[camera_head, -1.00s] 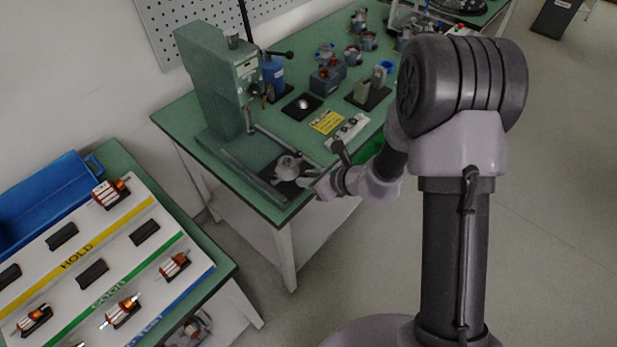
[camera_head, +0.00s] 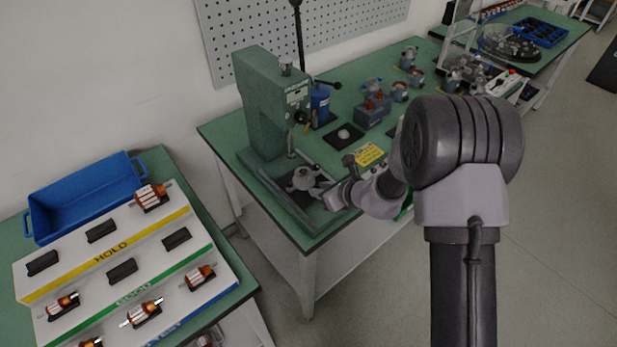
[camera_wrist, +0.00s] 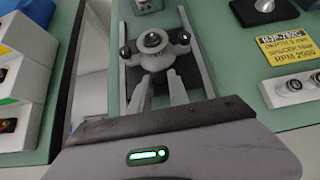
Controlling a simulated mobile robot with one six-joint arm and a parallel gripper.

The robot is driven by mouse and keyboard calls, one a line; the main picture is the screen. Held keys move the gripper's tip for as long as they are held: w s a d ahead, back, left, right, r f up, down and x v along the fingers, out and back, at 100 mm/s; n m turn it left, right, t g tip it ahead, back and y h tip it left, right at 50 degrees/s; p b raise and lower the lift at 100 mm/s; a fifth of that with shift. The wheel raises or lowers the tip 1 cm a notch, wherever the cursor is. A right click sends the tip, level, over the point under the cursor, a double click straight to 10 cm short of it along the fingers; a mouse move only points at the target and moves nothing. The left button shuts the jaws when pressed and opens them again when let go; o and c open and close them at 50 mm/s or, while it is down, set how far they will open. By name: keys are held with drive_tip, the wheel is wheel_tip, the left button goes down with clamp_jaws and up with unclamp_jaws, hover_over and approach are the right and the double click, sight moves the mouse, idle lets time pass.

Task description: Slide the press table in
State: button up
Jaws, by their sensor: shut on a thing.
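The green press (camera_head: 262,105) stands at the left end of the middle workbench. Its press table (camera_head: 318,192), a dark sliding plate, sits between two grey rails in front of the press column. A grey three-lobed housing (camera_head: 303,180) rests on it, near the ram; it also shows top centre in the wrist view (camera_wrist: 154,42). My gripper (camera_wrist: 158,88) is at the table's outer end, just in front of the housing, its two fingers close together and shut on the table's front grip. The grip itself is mostly hidden between the fingers.
A yellow label (camera_head: 369,154) and a button box lie to the right of the rails. A stepped rack (camera_head: 120,262) with rotors and a blue bin (camera_head: 86,196) are on the left bench.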

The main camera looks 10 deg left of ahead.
sight(309, 178)
drive_tip(key=w+a, duration=0.1)
drive_tip(key=a, duration=0.1)
drive_tip(key=w+a, duration=0.2)
drive_tip(key=shift+w+a+p, duration=0.25)
drive_tip(key=shift+p, duration=0.15)
drive_tip(key=o, duration=0.7)
drive_tip(key=shift+c, duration=0.2)
drive_tip(key=shift+r, duration=0.1)
drive_tip(key=shift+p+v, duration=0.3)
drive_tip(key=shift+v, duration=2.7)
